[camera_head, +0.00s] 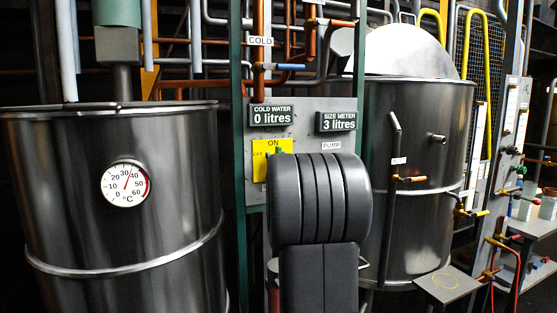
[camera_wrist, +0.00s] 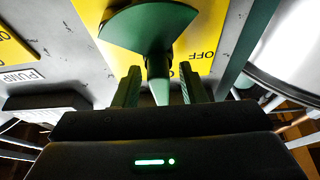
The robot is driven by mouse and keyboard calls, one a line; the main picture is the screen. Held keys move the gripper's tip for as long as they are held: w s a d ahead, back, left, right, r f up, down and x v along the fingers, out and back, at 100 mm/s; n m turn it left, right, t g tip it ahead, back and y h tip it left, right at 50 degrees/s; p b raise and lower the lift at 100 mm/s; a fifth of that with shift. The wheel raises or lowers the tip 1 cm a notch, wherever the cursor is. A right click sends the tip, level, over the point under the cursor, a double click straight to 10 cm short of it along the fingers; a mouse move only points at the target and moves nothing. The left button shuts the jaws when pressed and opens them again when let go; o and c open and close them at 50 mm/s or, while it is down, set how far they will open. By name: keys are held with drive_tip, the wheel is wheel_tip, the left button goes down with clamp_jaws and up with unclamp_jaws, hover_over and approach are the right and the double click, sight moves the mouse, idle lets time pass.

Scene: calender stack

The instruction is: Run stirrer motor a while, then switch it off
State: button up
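The stirrer motor (camera_head: 118,14) is a teal block above the left steel tank, with a grey shaft below it. A yellow switch plate (camera_head: 259,165) marked ON and OFF is on the grey panel, mostly behind my arm. In the wrist view, a green switch knob (camera_wrist: 135,27) stands on the yellow plate (camera_wrist: 208,25), with OFF upside down at its right. Its narrow end points down in the picture. My gripper (camera_wrist: 158,85) is open, its fingers either side of the knob's narrow part with thin gaps. The head view hides my gripper.
The left tank (camera_head: 120,230) carries a thermometer dial (camera_head: 127,184). Displays read COLD WATER 0 litres (camera_head: 271,116) and SIZE METER 3 litres (camera_head: 337,121). A PUMP label (camera_wrist: 22,76) and another yellow plate (camera_wrist: 14,48) are at the wrist view's left. Another tank (camera_head: 430,140) stands right.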

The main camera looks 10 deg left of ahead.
drive_tip(key=shift+s+d, duration=0.1)
drive_tip(key=b+v, duration=0.2)
drive_tip(key=v, duration=1.1)
drive_tip(key=shift+s+b, duration=0.25)
drive_tip(key=shift+b, duration=0.05)
drive_tip(key=shift+d+f, duration=0.1)
idle(6.2)
